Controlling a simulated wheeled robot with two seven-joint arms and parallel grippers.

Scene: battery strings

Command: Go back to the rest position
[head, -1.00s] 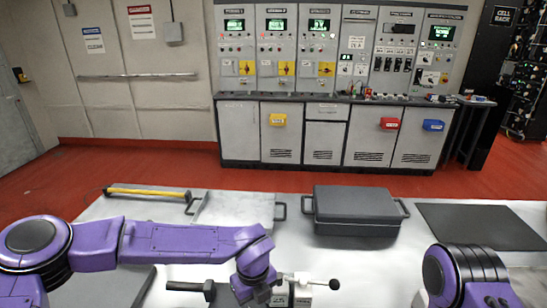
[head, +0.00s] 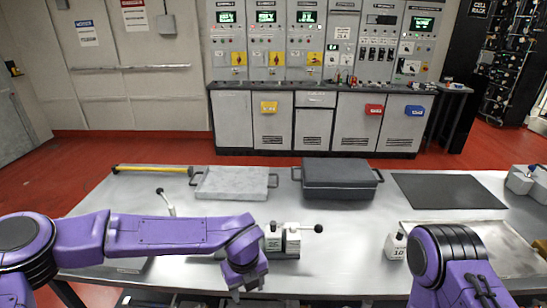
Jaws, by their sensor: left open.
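My left arm, purple, reaches in from the left. Its gripper (head: 246,284) hangs open at the table's front edge, pointing down, and I see nothing between its fingers. Just behind it stands a small grey-and-white block (head: 284,242) with a black-knobbed lever; the gripper looks apart from it. My right arm (head: 452,262) shows only as a purple joint and link at the lower right. Its gripper is out of view.
The grey table (head: 350,231) holds a pale handled tray (head: 233,183), a dark lidded case (head: 338,178), a black mat (head: 447,191) and a yellow-handled tool (head: 152,170). A white block (head: 396,246) marked 10 stands near my right arm. Control cabinets (head: 330,120) stand behind.

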